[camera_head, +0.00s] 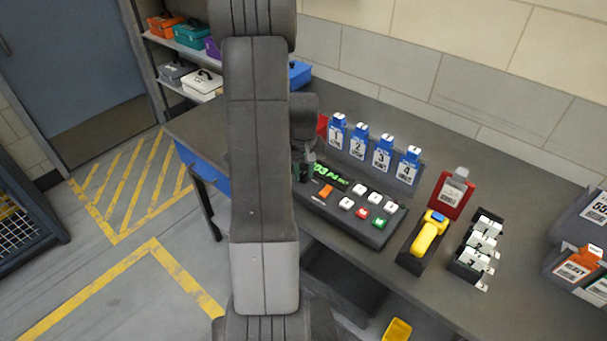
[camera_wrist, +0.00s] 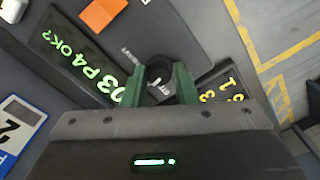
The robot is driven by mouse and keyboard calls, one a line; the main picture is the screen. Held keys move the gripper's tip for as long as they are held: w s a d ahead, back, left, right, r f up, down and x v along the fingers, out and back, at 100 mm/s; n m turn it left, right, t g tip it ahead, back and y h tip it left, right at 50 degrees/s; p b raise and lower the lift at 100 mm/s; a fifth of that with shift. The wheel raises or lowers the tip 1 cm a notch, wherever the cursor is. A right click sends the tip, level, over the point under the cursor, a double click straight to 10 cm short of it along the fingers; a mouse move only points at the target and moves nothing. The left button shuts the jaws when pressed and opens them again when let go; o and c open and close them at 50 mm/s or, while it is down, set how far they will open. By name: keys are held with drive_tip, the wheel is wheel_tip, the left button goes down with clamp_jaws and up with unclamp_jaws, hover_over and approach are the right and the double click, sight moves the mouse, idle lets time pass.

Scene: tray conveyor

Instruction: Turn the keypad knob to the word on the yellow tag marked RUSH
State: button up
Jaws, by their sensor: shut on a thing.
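The black keypad knob (camera_wrist: 159,72) is between the green fingers of my gripper (camera_wrist: 158,84) in the wrist view, and the gripper is shut on it. Small white lettering lies by the knob, partly covered, and I cannot read the word it points to. The keypad (camera_head: 372,228) is a dark console with white, orange, red and green buttons. In the head view my arm hides most of the knob end and my gripper (camera_head: 304,168). I cannot make out a yellow tag marked RUSH.
Blue holders (camera_head: 359,142) numbered 1 to 4 stand behind the keypad. A yellow scanner (camera_head: 428,238), a red holder (camera_head: 452,194) and a rack of white items (camera_head: 478,246) stand to its right. A dark panel with yellow digits (camera_wrist: 222,90) is close beside my gripper.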

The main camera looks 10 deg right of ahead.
sight(304, 174)
drive_tip(key=shift+m+b, duration=0.3)
drive_tip(key=shift+m, duration=0.7)
drive_tip(key=o, duration=1)
drive_tip(key=shift+r, duration=0.1)
wheel_tip(304, 174, up, 14)
drive_tip(key=shift+f+b, duration=0.15)
drive_tip(key=shift+b, duration=0.2)
drive_tip(key=shift+f, duration=0.1)
